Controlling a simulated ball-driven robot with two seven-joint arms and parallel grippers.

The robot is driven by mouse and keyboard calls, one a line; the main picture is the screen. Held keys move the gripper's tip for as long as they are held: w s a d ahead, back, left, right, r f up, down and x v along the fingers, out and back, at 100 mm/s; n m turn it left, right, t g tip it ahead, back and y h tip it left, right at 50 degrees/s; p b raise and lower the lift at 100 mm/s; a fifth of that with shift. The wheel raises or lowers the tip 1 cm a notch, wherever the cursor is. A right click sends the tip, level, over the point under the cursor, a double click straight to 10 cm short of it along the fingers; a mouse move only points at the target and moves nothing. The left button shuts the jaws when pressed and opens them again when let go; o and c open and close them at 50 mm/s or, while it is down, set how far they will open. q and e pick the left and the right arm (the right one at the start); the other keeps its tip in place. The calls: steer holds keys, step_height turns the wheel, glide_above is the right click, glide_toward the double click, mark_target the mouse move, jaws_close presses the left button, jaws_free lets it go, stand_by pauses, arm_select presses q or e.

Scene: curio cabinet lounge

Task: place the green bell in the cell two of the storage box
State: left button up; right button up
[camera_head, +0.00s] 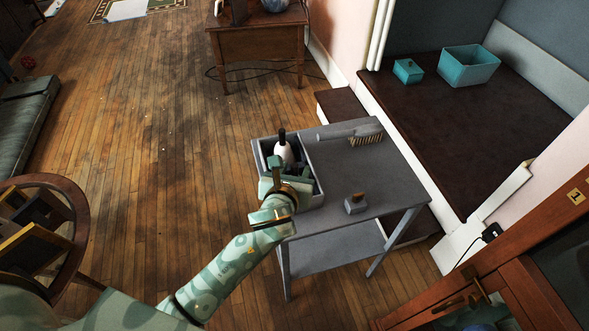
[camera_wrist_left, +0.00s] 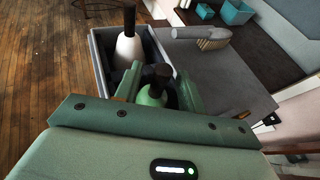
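The storage box (camera_head: 257,152) is a grey open box with dark cells on the left side of a small grey table. Its left wall also shows in the left wrist view (camera_wrist_left: 97,62). My left gripper (camera_head: 275,177) is over the box's near part, pointing down. In the left wrist view its fingers are on both sides of the green bell (camera_wrist_left: 151,97), which has a dark handle and looks upright. The bell's lower end is hidden, so I cannot tell whether it touches the cell floor. A white bell (camera_wrist_left: 129,50) with a dark handle stands in the box's far part.
On the grey table (camera_head: 330,177) lie a brush (camera_head: 345,135) and a small grey block with a brown handle (camera_head: 355,204). A teal bin (camera_head: 468,68) and teal lidded box (camera_head: 408,71) stand on the dark platform. A wooden cabinet (camera_head: 500,265) is at lower right.

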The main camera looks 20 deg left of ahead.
arm_select(q)
steer(key=p+v, duration=0.3)
steer(key=v, duration=0.8)
steer(key=shift+s, duration=0.2)
